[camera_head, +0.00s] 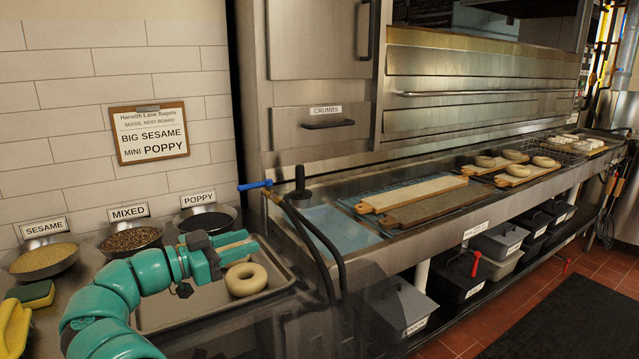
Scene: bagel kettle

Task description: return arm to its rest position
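My teal arm reaches in from the lower left. A pale ring bagel (246,280) lies on the tray just right of the gripper.
Bowls of sesame (42,260), mixed seeds (131,238) and poppy (207,219) stand along the wall. A sponge (33,294) and a yellow object (13,327) are at left. A black hose (318,250) arches right of the tray. Boards with bagels (514,172) line the oven counter.

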